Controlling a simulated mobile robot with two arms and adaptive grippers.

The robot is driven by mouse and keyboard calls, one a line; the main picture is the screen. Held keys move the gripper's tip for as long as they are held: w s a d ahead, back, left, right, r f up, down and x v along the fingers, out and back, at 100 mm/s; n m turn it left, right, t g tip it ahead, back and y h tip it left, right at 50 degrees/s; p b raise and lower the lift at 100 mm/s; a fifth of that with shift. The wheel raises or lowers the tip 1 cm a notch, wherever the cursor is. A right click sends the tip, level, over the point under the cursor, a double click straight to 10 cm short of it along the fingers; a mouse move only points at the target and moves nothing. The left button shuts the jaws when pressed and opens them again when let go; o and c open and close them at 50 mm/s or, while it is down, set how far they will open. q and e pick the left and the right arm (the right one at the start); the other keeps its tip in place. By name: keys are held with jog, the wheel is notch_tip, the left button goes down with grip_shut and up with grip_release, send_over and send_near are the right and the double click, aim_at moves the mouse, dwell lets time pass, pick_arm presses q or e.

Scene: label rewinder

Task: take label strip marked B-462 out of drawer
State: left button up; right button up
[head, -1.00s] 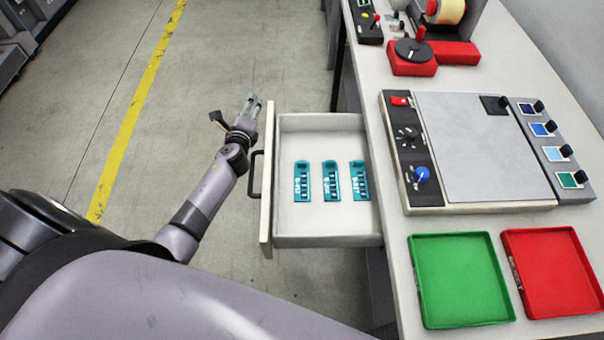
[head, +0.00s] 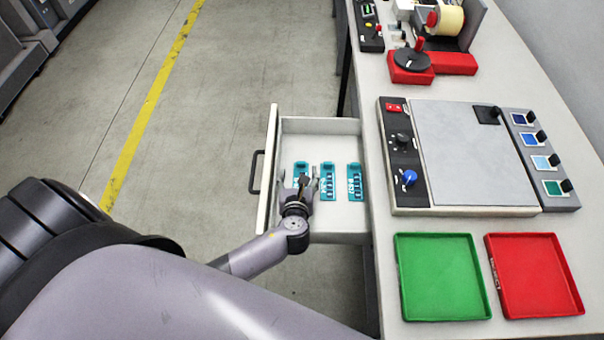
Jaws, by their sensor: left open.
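The drawer (head: 335,221) stands pulled out from the left side of the bench. Three teal label strips lie side by side in it: a left strip (head: 301,167), a middle strip (head: 327,182) and a right strip (head: 355,182). Their white markings are too small to read, so I cannot tell which is B-462. My left gripper (head: 308,178) is open and empty over the left part of the drawer. It covers much of the left strip, and one finger is close beside the middle strip. My right gripper is not in view.
The drawer front with its dark handle (head: 256,172) stands on the left. On the bench are a grey panel with knobs (head: 470,150), a green tray (head: 440,275), a red tray (head: 533,273) and a rewinder with a label roll (head: 447,20).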

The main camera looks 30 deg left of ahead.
aim_at(301, 163)
pick_arm(q)
jog(key=x, duration=0.4)
jog(key=f+x, duration=0.1)
jog(key=x, duration=0.2)
jog(key=shift+d, duration=0.3)
jog(key=c, duration=1.3)
jog(key=shift+o, duration=0.2)
